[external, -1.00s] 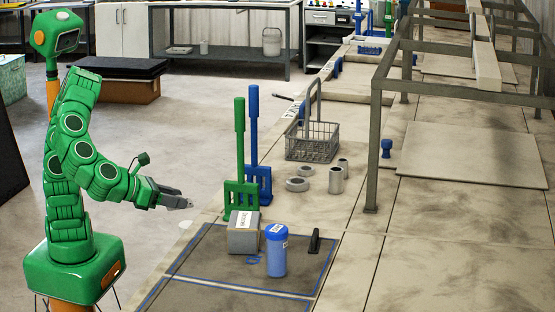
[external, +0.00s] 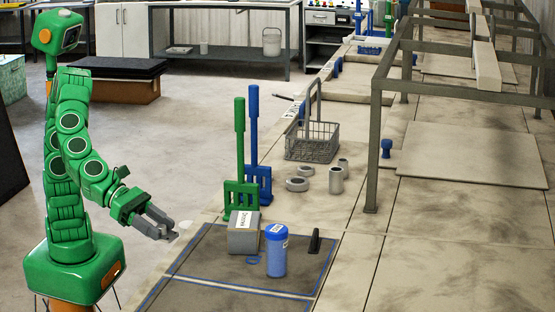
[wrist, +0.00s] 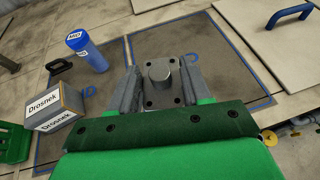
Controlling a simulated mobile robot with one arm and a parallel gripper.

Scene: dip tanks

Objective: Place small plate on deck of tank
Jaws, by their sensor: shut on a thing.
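The small plate (wrist: 160,76) is grey, with a round boss in its middle and dark holes near its corners. It lies between the two grey fingers of my gripper (wrist: 160,88) in the wrist view, and the fingers are closed on its sides. In the external view my gripper (external: 165,226) points down and right, beside the left edge of the tank deck (external: 400,270). The plate is hard to make out there. Below it in the wrist view is a dark panel (wrist: 212,55) with blue outlines; I cannot tell the height between them.
A grey labelled box (external: 243,238) and a blue jar (external: 276,258) stand on the dark panel, near a black handle (external: 314,241). The panel's front is clear.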

